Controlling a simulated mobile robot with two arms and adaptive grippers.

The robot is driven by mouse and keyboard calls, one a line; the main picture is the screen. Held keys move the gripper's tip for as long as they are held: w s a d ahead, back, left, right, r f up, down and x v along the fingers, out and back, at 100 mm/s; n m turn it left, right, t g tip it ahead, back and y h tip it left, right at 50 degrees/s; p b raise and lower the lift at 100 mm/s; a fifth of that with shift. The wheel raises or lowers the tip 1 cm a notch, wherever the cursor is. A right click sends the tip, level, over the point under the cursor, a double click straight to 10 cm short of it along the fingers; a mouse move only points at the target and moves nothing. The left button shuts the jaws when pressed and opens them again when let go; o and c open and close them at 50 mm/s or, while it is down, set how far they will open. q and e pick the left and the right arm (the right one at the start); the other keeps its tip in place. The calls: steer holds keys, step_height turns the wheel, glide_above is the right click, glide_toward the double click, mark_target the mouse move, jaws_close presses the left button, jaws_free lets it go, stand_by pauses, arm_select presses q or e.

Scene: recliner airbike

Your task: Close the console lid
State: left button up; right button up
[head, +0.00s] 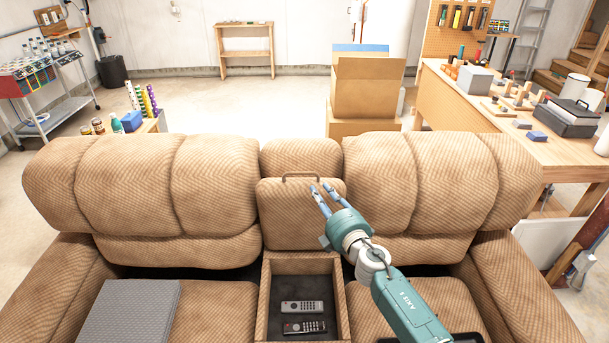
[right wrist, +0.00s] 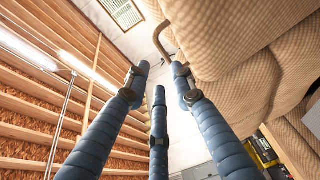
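The console lid (head: 290,222) is a tan padded panel standing upright against the middle of the sofa back. A thin brown handle (head: 301,175) arches from its top edge; the handle also shows in the right wrist view (right wrist: 161,40). Below it, the console box (head: 264,300) is open, with two remotes (head: 302,307) inside. My right gripper (head: 321,192) has blue fingers spread apart and empty. It is at the lid's upper right, close to the handle; I cannot tell whether it touches. My left gripper is not in view.
The tan sofa (head: 405,180) has seats on both sides of the console. A grey folded cloth or pad (head: 128,312) lies on the left seat. Cardboard boxes (head: 366,85) stand behind the sofa, and a workbench (head: 560,155) is at the right. Space above the console box is clear.

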mark_target(303, 173)
steer(key=shift+n, duration=0.4)
steer(key=b+x, duration=0.2)
steer(key=x, duration=0.1)
steer(key=b+x, duration=0.5)
steer(key=x, duration=0.2)
steer(key=shift+a+f+b, duration=0.3)
steer(key=shift+w+a+r+b, duration=0.15)
steer(key=shift+w+a+b, duration=0.1)
steer(key=shift+w+b, duration=0.25)
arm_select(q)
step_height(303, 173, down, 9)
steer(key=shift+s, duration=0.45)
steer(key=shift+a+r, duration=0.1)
arm_select(e)
jaws_close()
